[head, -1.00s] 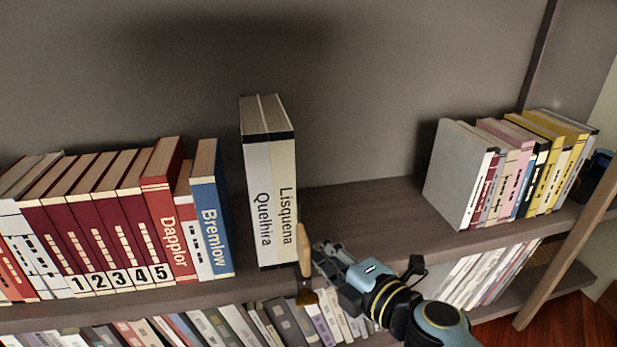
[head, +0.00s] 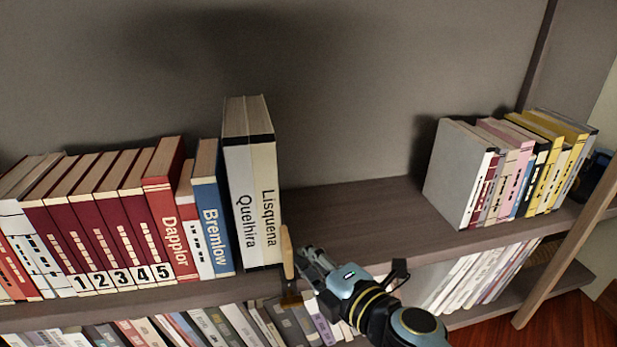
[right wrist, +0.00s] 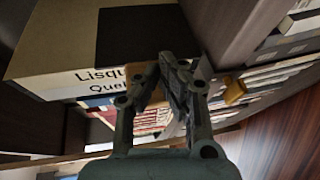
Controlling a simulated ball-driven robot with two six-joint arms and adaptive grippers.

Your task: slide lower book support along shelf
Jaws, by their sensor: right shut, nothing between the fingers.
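The book support shows as an upright light wooden piece (head: 287,252) with a dark lower part over the shelf's front edge. It stands at the right side of two tall white books, Quelhira (head: 242,205) and Lisquena (head: 266,200). In the right wrist view a wooden part (right wrist: 141,75) shows beside the fingertips. My right gripper (head: 306,260) is shut and empty, at the right side of the support; it seems to touch it, though contact is hard to tell. It also shows in the right wrist view (right wrist: 170,68). My left gripper is out of view.
The blue Bremlow book (head: 211,225) ends the row at left, with a narrow gap to Quelhira. The shelf board (head: 350,205) is bare up to a grey book (head: 455,175) at right. A lower shelf holds more books (head: 475,280).

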